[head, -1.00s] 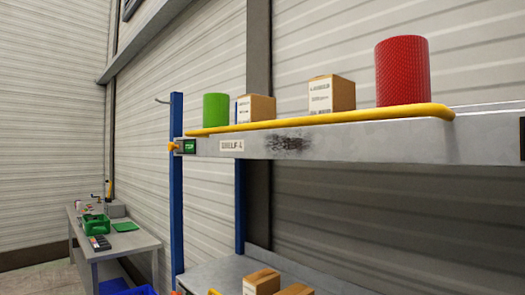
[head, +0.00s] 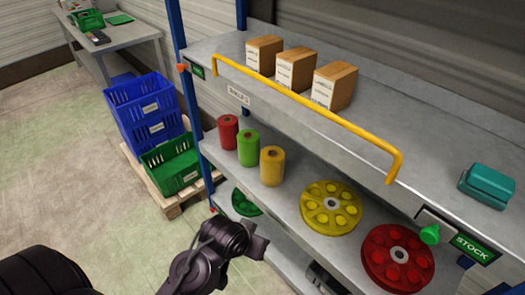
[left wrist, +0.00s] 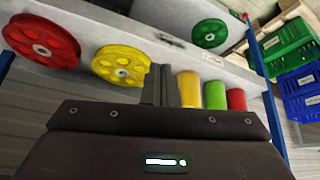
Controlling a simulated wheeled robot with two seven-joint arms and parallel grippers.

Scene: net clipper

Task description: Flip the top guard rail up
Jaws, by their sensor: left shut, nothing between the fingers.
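A yellow guard rail (head: 305,103) runs along the front edge of a grey shelf (head: 450,150) in the head view. Its bent ends meet the shelf's front, and it stands raised before three boxes. The higher shelf with its own yellow rail is out of the head view now. My left gripper (head: 258,246) is low in front of the rack, below this rail and well apart from it. It is shut and empty; its fingers also show in the left wrist view (left wrist: 158,84). My right gripper is not in view.
The lower shelf (head: 290,215) holds red, green and yellow rolls (head: 272,166), a yellow wheel (head: 331,207) and a red wheel (head: 397,258). Stacked crates (head: 145,115) stand on a pallet left of the blue post (head: 185,80). A teal case (head: 487,185) lies at the right. Floor (head: 90,180) is clear at left.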

